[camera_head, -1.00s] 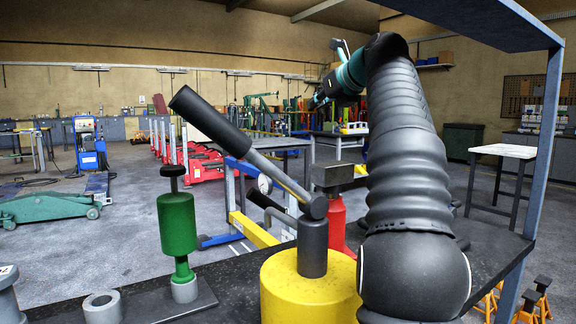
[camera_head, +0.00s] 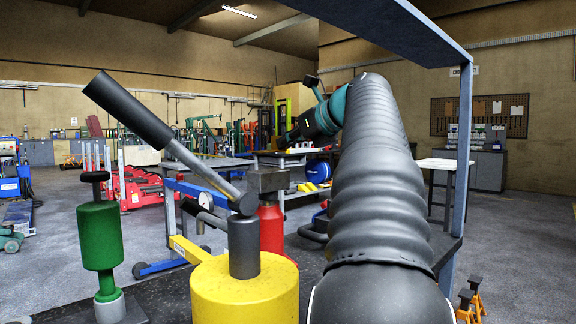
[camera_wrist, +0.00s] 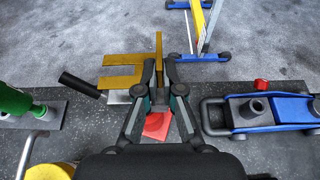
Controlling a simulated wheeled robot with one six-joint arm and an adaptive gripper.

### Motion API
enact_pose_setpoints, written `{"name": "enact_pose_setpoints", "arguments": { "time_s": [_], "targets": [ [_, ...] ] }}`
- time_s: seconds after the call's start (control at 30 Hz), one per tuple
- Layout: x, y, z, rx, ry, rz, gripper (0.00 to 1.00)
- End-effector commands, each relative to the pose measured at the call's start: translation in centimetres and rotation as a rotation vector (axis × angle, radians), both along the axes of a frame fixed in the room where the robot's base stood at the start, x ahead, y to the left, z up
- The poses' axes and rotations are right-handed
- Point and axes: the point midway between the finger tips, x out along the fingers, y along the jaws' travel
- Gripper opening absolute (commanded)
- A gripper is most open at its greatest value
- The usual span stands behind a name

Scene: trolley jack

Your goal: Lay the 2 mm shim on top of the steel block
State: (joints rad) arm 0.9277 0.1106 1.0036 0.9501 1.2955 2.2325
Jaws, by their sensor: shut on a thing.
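In the wrist view my gripper (camera_wrist: 160,86) is shut on a thin brass-coloured piece, taken as the shim (camera_wrist: 122,59). Its upright part stands between the fingers, and two flat prongs reach to the left. In the head view my gripper (camera_head: 283,142) is small and far off, and the shim cannot be made out there. A dark grey block, taken as the steel block (camera_head: 267,180), sits on top of a red jack (camera_head: 271,228). In the wrist view red (camera_wrist: 157,127) shows below the fingers. I cannot tell how far the shim is from the block.
A yellow jack (camera_head: 245,295) with a long black-handled lever (camera_head: 130,110) stands in front. A green jack (camera_head: 100,237) stands at left. A blue trolley jack (camera_wrist: 250,112) lies right of my gripper in the wrist view. A blue-grey frame post (camera_head: 461,150) stands right of my arm.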

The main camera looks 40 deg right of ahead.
Motion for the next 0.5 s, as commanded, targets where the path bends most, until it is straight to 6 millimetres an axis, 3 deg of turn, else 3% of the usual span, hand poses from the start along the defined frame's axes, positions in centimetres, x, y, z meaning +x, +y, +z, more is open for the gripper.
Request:
{"name": "enact_pose_setpoints", "arguments": {
  "time_s": [0.3, 0.5],
  "targets": [
    [0.0, 0.0, -3.7, 0.001, 0.0, 0.001, 0.0],
    [0.0, 0.0, -3.9, -0.001, -0.001, -0.001, 0.0]
  ]
}}
